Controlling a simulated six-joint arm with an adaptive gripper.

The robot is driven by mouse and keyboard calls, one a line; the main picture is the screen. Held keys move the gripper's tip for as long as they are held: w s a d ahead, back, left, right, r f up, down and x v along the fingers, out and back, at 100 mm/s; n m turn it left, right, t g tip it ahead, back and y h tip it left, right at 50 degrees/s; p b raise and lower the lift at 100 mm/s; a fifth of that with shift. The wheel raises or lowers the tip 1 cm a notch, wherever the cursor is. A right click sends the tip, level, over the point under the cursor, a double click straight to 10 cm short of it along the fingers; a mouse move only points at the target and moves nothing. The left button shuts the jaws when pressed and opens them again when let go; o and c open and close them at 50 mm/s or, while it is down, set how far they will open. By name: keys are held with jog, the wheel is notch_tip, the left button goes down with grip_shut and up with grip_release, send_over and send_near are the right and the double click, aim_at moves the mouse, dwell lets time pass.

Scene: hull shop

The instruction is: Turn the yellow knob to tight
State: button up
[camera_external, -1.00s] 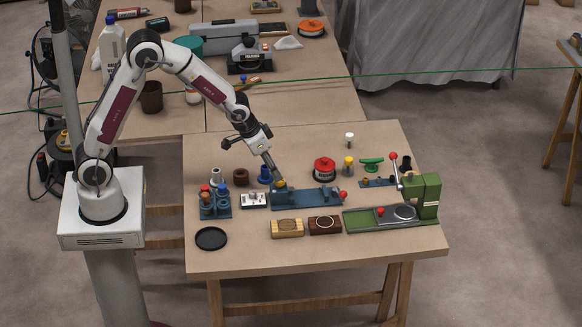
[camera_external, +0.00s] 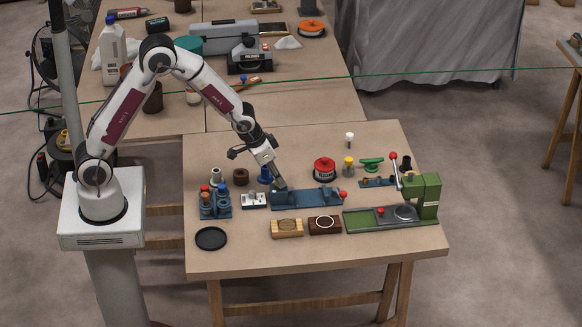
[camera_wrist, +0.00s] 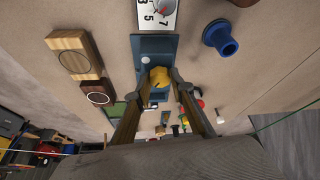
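The yellow knob (camera_wrist: 158,77) sits on a blue fixture (camera_wrist: 153,44) and shows between my fingertips in the wrist view. The fixture also shows in the external view (camera_external: 310,199) as a long blue base with a red ball at its right end. My gripper (camera_wrist: 160,79) points down at the knob, with one finger on each side of it. The fingers look apart, with a narrow gap beside the knob; contact cannot be made out. In the external view my gripper (camera_external: 280,186) reaches the left end of the fixture and mostly hides the knob.
A white numbered plate (camera_wrist: 158,14) lies beside the fixture. A blue flanged part (camera_wrist: 220,38) stands nearby. A light wooden block (camera_external: 287,228) and a dark one (camera_external: 325,225) lie in front. A green press (camera_external: 425,196) stands right.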

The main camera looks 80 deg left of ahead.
jog(key=c, duration=0.4)
jog(key=shift+o, duration=0.2)
jog(key=shift+a+m+h, duration=0.15)
jog(key=shift+m+h, duration=0.65)
jog(key=shift+m, duration=1.2)
jog(key=shift+a+m+h, duration=0.1)
jog(key=shift+m+h, duration=0.5)
jog(key=shift+m, duration=1.4)
jog(key=m+h, duration=0.1)
jog(key=m, duration=0.1)
jog(key=m+g+h, duration=0.1)
jog(key=m, duration=0.1)
jog(key=shift+w+a+m, duration=0.15)
jog(key=shift+m, duration=0.25)
jog(key=m+g, duration=0.1)
jog(key=m, duration=0.1)
jog(key=m+g, duration=0.1)
jog(key=m, duration=0.1)
jog(key=shift+w+h, duration=0.1)
jog(key=shift+h, duration=0.2)
